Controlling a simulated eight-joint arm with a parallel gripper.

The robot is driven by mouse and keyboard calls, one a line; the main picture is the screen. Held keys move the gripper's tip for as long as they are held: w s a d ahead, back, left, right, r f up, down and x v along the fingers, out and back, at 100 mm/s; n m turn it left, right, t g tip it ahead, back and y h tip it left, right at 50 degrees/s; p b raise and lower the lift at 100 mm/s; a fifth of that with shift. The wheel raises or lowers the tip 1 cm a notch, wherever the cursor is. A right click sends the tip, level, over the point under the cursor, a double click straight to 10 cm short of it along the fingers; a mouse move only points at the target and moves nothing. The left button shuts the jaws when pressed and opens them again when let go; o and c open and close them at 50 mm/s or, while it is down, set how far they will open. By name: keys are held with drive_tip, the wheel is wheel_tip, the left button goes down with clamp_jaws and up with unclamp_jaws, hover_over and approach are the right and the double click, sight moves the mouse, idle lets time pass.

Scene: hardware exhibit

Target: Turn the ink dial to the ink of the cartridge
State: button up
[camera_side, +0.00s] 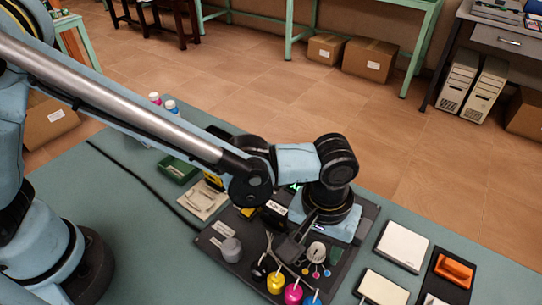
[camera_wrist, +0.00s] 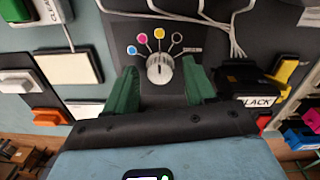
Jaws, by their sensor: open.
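The ink dial (camera_wrist: 160,68) is a pale ridged knob on a dark panel. Blue (camera_wrist: 131,50), magenta (camera_wrist: 143,38), yellow (camera_wrist: 159,33) and black (camera_wrist: 177,38) marks fan around it. I cannot tell for sure which mark it points at. The cartridge (camera_wrist: 255,97) is black, its label reading "BLACK", right of the dial in the wrist view. My gripper (camera_wrist: 161,88) is open, a green finger on each side of the dial with gaps between. In the side view the dial (camera_side: 317,251) shows just right of my dark fingers.
Yellow (camera_side: 276,284), magenta (camera_side: 293,293) and blue (camera_side: 312,299) ink pots with tubes stand at the panel's front. A grey knob (camera_side: 231,249) is at its left. White boxes (camera_side: 402,246) and an orange object (camera_side: 453,270) lie to the right.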

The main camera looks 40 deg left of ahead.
clamp_jaws()
drive_tip(key=shift+m, duration=2.9)
unclamp_jaws()
